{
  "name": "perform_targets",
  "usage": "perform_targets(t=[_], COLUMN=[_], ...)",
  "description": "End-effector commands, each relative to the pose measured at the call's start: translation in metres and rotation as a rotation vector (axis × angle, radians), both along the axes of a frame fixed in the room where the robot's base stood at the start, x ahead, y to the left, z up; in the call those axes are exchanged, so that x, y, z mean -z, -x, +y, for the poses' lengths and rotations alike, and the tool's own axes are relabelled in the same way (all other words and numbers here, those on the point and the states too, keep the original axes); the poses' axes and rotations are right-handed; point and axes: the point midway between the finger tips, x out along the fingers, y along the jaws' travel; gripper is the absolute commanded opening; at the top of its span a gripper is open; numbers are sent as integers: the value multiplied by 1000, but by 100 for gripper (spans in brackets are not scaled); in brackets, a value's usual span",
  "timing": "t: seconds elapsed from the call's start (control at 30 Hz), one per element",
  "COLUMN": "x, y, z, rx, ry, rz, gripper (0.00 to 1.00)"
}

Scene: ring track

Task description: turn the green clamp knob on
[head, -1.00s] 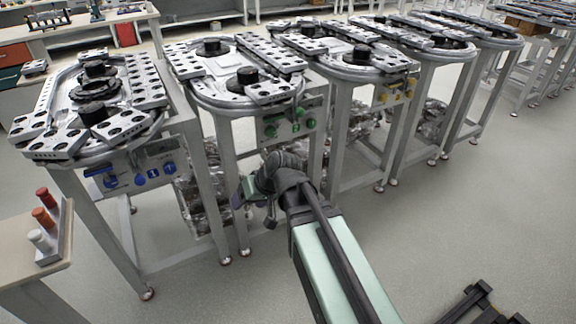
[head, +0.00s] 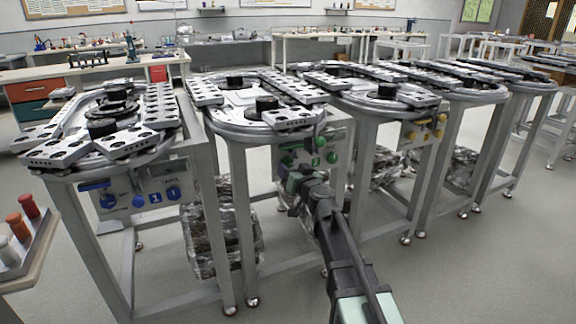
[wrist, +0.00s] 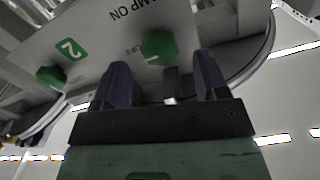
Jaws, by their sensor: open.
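The green clamp knob (wrist: 158,47) is on a light grey panel in the wrist view, beside upside-down lettering "CLAMP ON" and "OFF". It sits just beyond my gripper (wrist: 163,76), between the lines of the two dark fingers. The fingers are apart with nothing between them, and I see no clear contact with the knob.
The panel hangs under the second ring-track table (head: 228,117). A blue-knob panel (head: 135,198) is on the table to the left, and a yellow-knob panel (head: 422,132) is to the right. Table legs stand close around my arm. The floor at right (head: 480,270) is open.

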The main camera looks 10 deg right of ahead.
Motion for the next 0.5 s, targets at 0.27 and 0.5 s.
perform_targets(t=[0.27,0.5], x=[0,0], y=[-43,-43], z=[10,10], rx=[0,0], ry=[0,0], rz=[0,0], gripper=[67,61])
